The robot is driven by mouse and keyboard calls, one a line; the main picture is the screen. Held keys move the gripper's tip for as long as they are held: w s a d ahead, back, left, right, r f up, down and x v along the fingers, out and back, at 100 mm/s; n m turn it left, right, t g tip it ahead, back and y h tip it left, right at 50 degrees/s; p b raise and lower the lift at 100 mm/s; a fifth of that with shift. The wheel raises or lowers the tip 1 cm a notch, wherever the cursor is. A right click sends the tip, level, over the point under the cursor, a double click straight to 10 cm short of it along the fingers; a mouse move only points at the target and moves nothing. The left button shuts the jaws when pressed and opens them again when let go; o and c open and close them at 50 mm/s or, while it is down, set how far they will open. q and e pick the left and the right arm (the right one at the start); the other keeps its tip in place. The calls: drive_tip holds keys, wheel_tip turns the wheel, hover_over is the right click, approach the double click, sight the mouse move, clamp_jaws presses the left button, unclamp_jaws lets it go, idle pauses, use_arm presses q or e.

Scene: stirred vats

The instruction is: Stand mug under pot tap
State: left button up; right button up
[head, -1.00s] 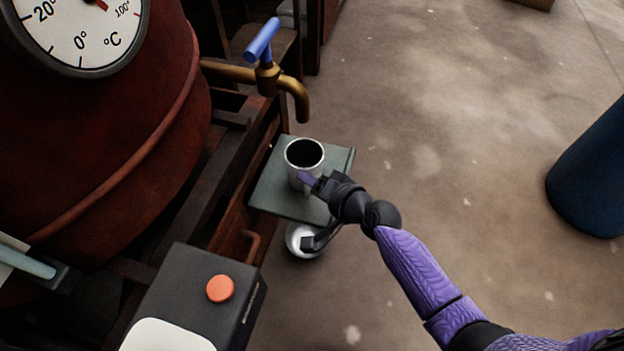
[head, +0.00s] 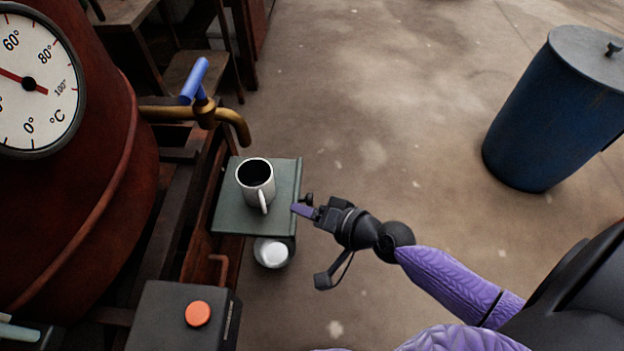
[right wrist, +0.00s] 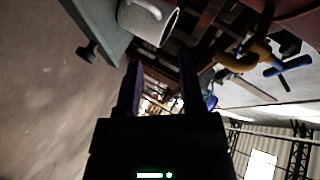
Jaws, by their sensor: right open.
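The white mug (head: 262,191) stands upright on a dark green platform (head: 285,215), its handle toward the near side in the head view. The brass pot tap (head: 240,127) with a blue handle has its spout just behind the mug in that view; I cannot tell if the mug is directly beneath it. My right gripper (head: 304,205) is open and empty, to the right of the mug and apart from it. In the right wrist view the mug (right wrist: 150,22) shows beyond the open fingers (right wrist: 160,80). My left gripper is not in view.
The dark red vat (head: 95,185) with a dial thermometer (head: 28,85) fills the left. A dark box (head: 165,310) with an orange button (head: 198,313) is in front. A round white-topped object (head: 272,253) sits below the platform. A blue barrel (head: 550,120) stands right; floor between is open.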

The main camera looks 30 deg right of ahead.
drive_tip(key=s+d+f+n+g+h, duration=0.2)
drive_tip(key=s+d+f+g+h, duration=0.15)
drive_tip(key=s+f, duration=0.8)
drive_tip(key=s+d+f+n+g+h, duration=0.2)
drive_tip(key=s+f+g, duration=0.3)
drive_tip(key=s+f, duration=0.65)
drive_tip(key=s+f+n+g+h, duration=0.1)
drive_tip(key=s+n+g, duration=0.5)
drive_tip(key=s, duration=1.9)
drive_tip(key=shift+s+d+g, duration=0.15)
drive_tip(key=shift+s+g, duration=0.05)
drive_tip(key=shift+g, duration=0.15)
drive_tip(key=shift+w, duration=0.1)
